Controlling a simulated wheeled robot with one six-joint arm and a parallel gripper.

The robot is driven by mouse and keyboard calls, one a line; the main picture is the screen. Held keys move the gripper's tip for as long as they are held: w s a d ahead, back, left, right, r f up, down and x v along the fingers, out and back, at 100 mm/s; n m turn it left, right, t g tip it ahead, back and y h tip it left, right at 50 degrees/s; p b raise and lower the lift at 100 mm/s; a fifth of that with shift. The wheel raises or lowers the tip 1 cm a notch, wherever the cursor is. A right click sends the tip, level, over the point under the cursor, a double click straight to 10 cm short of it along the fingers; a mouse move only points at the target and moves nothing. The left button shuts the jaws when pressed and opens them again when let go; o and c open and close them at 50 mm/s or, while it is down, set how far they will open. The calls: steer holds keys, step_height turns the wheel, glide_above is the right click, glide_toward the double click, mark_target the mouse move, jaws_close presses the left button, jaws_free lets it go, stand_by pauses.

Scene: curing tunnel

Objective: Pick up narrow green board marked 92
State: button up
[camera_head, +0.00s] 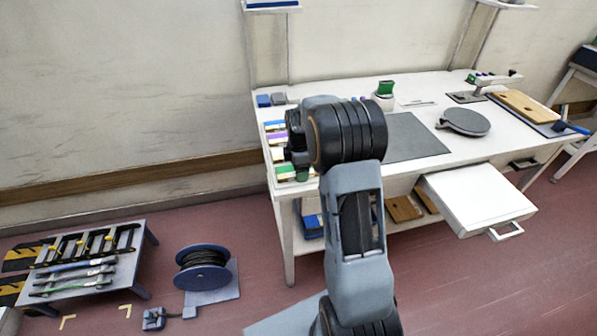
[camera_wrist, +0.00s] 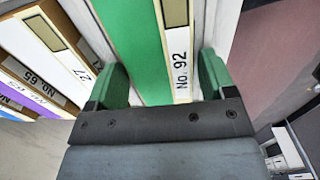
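The narrow green board (camera_wrist: 137,40) has a white label strip reading "No. 92" along its right side in the wrist view. In the head view, a green board (camera_head: 285,169) shows at the near end of the row on the table's left edge. My gripper (camera_wrist: 162,82) has its two green-tipped fingers on either side of the green board. A thin gap shows between the label strip and the right finger. Contact on the left side is unclear. In the head view my gripper is mostly hidden behind my arm.
Other labelled boards (camera_wrist: 35,50) lie close on the left in the wrist view, including ones marked 27 and 65. The white table (camera_head: 405,185) also holds a dark mat (camera_head: 415,140) and a round dark plate (camera_head: 463,121). A drawer (camera_head: 478,195) juts out at the front.

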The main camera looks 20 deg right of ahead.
steer(key=c, duration=0.7)
steer(key=shift+o, duration=0.2)
steer(key=shift+r, duration=0.15)
